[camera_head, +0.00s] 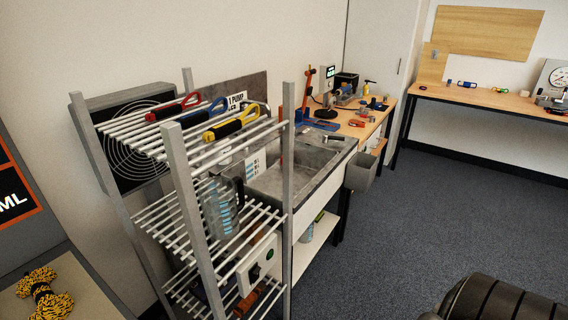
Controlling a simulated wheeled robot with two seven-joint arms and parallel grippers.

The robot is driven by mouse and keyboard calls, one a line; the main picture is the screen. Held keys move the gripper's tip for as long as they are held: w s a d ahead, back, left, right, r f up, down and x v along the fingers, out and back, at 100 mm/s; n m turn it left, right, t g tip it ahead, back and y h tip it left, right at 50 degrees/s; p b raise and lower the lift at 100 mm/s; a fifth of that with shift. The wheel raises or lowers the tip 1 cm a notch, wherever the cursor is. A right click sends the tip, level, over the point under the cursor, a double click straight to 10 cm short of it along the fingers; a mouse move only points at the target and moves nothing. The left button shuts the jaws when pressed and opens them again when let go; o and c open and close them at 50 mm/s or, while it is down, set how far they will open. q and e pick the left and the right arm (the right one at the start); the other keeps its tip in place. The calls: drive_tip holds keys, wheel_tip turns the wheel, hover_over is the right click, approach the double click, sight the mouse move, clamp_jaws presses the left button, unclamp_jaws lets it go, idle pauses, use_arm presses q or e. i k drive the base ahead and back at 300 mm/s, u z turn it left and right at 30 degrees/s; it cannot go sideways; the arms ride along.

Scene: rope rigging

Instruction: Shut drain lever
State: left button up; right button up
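I cannot pick out a drain lever for certain. The grey sink (262,182) stands behind the wire rack. A small dark handle-like part (333,138) shows at the sink's far right edge, too small to tell whether it is a lever or how it is set. A thin orange-red upright piece (281,136) shows at the sink's near side, partly hidden by a rack post. Neither of my grippers is in view.
The metal rack (187,180) blocks part of the sink. It holds red, blue and yellow-handled tools, a clear jug (222,208) and a switch box (258,262). Yellow-black rope (44,296) lies lower left. A workbench (360,122) stands beyond. Grey carpet (430,200) is open at right.

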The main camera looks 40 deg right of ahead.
sight(325, 137)
drive_tip(key=z, duration=1.55)
drive_tip(key=k, duration=0.65)
drive_tip(key=z, duration=0.7)
drive_tip(key=i, duration=0.7)
drive_tip(key=z, duration=0.9)
drive_tip(key=i, duration=0.85)
drive_tip(key=u, duration=0.35)
drive_tip(key=i, duration=0.95)
drive_tip(key=u, duration=0.7)
